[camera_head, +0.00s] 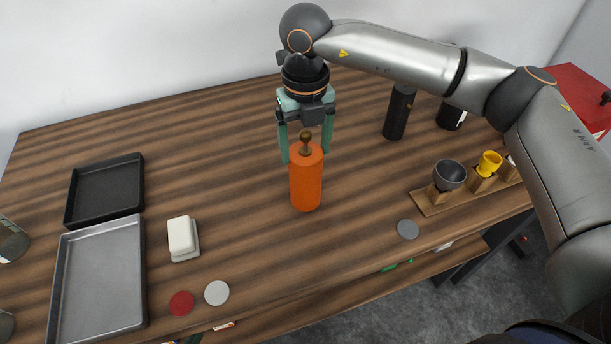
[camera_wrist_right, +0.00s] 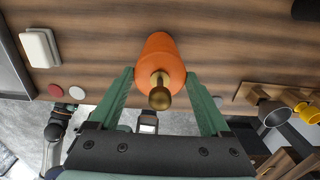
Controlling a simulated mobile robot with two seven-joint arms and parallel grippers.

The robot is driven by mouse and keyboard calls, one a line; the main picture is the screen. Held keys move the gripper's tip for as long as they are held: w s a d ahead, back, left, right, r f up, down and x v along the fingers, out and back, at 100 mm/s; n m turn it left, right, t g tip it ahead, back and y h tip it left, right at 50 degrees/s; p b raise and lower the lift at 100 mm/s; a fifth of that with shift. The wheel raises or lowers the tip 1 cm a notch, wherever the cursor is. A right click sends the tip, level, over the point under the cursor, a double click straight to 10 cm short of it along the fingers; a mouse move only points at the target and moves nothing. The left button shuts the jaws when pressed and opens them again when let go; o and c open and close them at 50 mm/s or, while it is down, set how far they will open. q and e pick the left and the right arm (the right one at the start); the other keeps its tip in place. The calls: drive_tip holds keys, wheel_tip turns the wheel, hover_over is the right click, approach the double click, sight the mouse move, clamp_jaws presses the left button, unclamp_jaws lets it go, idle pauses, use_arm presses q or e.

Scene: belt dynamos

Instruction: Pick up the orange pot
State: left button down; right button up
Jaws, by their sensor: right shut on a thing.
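The orange pot (camera_head: 306,183) is a tall orange cylinder with a brass knob on top. It is upright near the middle of the wooden table. My right gripper (camera_head: 305,157) comes down from above, shut on the pot, with one green finger on each side of its upper part. In the right wrist view the pot (camera_wrist_right: 158,55) is between the two fingertips (camera_wrist_right: 160,76), its knob toward the camera. I cannot tell whether its base touches the table. My left gripper is not in view.
A black tray (camera_head: 105,188), a grey tray (camera_head: 98,280) and a white butter-dish-like block (camera_head: 183,238) lie left. Red (camera_head: 181,303) and grey coasters are at the front. A wooden cup rack (camera_head: 434,205) and dark canisters (camera_head: 398,112) stand right. Table around the pot is clear.

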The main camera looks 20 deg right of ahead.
clamp_jaws()
drive_tip(key=shift+r, duration=0.15)
idle(0.4)
